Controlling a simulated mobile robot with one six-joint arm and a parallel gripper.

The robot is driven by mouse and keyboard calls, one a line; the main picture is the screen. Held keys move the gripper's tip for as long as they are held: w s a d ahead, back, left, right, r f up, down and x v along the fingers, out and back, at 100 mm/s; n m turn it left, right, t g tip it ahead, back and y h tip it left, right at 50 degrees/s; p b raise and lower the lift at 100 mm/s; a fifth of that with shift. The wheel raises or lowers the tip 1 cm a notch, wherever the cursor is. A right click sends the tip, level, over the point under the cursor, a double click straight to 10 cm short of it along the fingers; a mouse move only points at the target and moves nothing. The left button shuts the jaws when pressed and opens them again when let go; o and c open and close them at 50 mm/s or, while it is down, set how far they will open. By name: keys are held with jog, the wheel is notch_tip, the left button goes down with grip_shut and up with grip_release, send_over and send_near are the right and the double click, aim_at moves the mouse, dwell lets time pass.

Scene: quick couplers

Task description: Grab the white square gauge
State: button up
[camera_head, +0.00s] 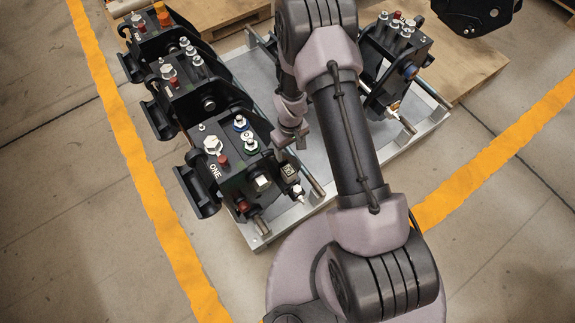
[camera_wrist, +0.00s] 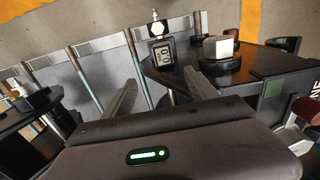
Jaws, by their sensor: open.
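A small square gauge (camera_wrist: 163,56) with a pale digital face in a dark frame is in the wrist view, with a white hexagonal fitting just beyond it. It also shows in the head view (camera_head: 289,171) at the right end of the nearest black coupler (camera_head: 240,185), marked ONE. My gripper (camera_wrist: 160,88) is open and empty. Its two fingers point toward the gauge, which lies beyond the gap between them, apart from them. In the head view my gripper (camera_head: 290,137) is partly hidden by my arm, just above and beside that coupler.
A pale square block (camera_wrist: 218,48) stands on the coupler right of the gauge. More black couplers with coloured fittings line the left, and another (camera_head: 395,55) stands at the right. Metal rods cross the grey tray (camera_head: 405,146). Yellow floor lines run outside it.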

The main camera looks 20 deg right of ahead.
aim_at(289, 170)
notch_tip(289, 170, down, 11)
jog(key=b, duration=0.3)
jog(key=shift+a+r, duration=0.1)
jog(key=shift+r, duration=0.1)
jog(key=f+b, duration=0.1)
jog(key=f, duration=0.2)
jog(key=s+f+b, duration=0.1)
jog(key=f, duration=0.1)
jog(key=shift+a+f+b, duration=0.2)
jog(key=shift+a+b, duration=0.05)
jog(key=shift+b, duration=0.1)
jog(key=shift+r, duration=0.15)
jog(key=shift+c, duration=0.9)
grip_shut()
